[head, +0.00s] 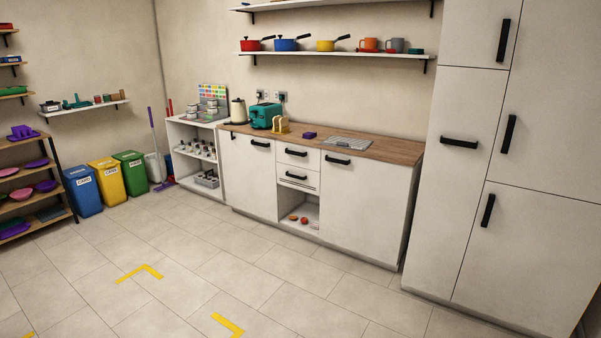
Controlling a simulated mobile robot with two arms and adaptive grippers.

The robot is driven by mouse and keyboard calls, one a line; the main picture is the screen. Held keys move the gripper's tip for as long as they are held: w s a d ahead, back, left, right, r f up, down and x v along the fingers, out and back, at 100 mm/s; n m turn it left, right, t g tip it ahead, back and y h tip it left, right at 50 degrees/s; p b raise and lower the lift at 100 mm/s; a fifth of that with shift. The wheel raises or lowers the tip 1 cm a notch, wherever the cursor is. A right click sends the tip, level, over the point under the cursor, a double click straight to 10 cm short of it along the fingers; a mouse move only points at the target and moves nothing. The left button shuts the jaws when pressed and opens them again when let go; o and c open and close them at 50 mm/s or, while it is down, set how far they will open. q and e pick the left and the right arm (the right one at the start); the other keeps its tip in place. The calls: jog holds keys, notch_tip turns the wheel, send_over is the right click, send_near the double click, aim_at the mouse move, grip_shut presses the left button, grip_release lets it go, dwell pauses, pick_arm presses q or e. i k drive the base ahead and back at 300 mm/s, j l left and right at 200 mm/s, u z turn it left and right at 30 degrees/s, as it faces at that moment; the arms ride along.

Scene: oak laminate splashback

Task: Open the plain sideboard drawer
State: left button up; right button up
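A white sideboard (245,176) with a wooden top stands against the back wall. Its middle column has two drawers, one above the other. The upper drawer (290,159) has a black bar handle (296,153) and looks shut. The lower drawer (305,184) has a similar black handle (297,177) and also looks shut. I cannot tell for sure which one is called plain. Neither of my grippers is in view.
Below the drawers is an open niche (299,211) with small red and orange items. Tall white cabinets (455,210) stand at the right. A teal toaster (266,115) and kettle (238,111) stand on the top. The tiled floor (200,265) in front is clear, with yellow corner marks.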

aim_at(310, 148)
jog(key=i+j+u, duration=0.25)
jog(key=i, duration=0.95)
jog(key=i+u, duration=0.3)
jog(key=i, duration=0.85)
